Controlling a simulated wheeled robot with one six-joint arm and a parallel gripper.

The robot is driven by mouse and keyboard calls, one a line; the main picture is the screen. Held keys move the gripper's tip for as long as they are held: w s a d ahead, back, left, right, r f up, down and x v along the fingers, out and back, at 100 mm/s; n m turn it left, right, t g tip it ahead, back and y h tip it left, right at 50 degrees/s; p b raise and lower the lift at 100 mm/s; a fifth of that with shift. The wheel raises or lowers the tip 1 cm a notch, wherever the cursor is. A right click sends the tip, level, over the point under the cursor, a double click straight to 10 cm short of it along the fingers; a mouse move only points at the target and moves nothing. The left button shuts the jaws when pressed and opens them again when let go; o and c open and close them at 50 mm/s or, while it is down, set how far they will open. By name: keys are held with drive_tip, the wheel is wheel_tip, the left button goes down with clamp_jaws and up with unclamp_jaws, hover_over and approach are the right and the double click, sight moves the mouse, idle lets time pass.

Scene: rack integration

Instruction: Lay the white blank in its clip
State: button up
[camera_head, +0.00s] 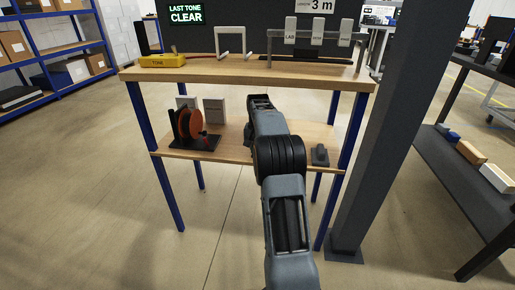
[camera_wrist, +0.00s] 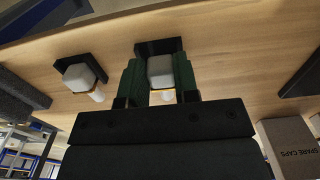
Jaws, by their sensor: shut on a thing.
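In the wrist view my gripper (camera_wrist: 159,78) has its two green-padded fingers closed on the sides of a pale grey-white block (camera_wrist: 159,68), which looks like the white blank. A yellowish band and a white stub show at its near end. A black holder (camera_wrist: 158,46), apparently a clip, is right behind the block on the wooden surface; I cannot tell whether they touch. In the head view my arm reaches over the lower shelf, and its own links hide the fingertips and the block.
A similar pale block (camera_wrist: 77,76) sits at another black holder (camera_wrist: 92,58) to the left. A spare caps box (camera_wrist: 291,146) is at right. The bench (camera_head: 225,73) overhangs the lower shelf (camera_head: 235,151), which holds an orange reel (camera_head: 190,124). A grey column (camera_head: 385,130) stands right.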

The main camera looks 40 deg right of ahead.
drive_tip(key=shift+f, duration=0.35)
drive_tip(key=o, duration=1)
drive_tip(key=shift+r, duration=0.1)
